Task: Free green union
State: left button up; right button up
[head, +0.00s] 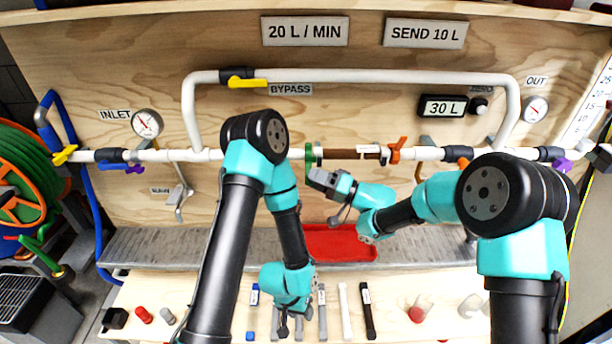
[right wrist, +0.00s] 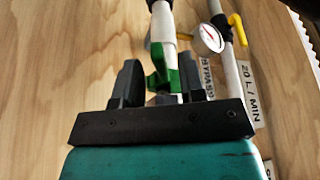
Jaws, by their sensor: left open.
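The green union (head: 309,155) sits on the horizontal pipe, at the left end of a brown filter section (head: 345,154). In the right wrist view the green union (right wrist: 165,72) shows its raised lugs. My right gripper (head: 318,178) is just below and right of the union. In the right wrist view its two fingers (right wrist: 160,82) stand apart, with the green union showing between them; I see no clear grip, and contact with the right finger is unclear. My left gripper (head: 288,328) points down over the front table, low in the view; its fingertips are small and partly hidden.
An orange union (head: 397,150) is at the filter's right end. A red tray (head: 340,243) lies below the pipe. Several tools, including a white one (head: 345,310) and a black one (head: 367,310), lie on the front table. The bypass pipe (head: 380,76) runs above.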

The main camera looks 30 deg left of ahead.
jog(key=v, duration=1.3)
jog(key=shift+d, duration=0.4)
jog(key=shift+f, duration=0.1)
jog(key=w+d+f+m+t+h, duration=0.2)
jog(key=d+f+m+t+h, duration=0.1)
jog(key=d+f+t, duration=0.3)
jog(key=w+d+f+m+t+h, duration=0.2)
jog(key=w+d+f+m+t, duration=0.15)
jog(key=d+f, duration=0.35)
jog(key=s+d+f+m+h, duration=0.1)
jog(key=s+d+f+h, duration=0.45)
jog(key=d+f, duration=0.45)
jog(key=s+d+f+g+h, duration=0.2)
jog(key=s+d+f, duration=0.2)
jog(key=s+d, duration=0.3)
jog(key=s+d+f+m+g+h, duration=0.1)
jog(key=s+d+f+g+h, duration=0.2)
jog(key=s, duration=1.2)
jog(key=d+f, duration=0.2)
jog(key=d, duration=0.2)
jog(key=shift+d, duration=0.2)
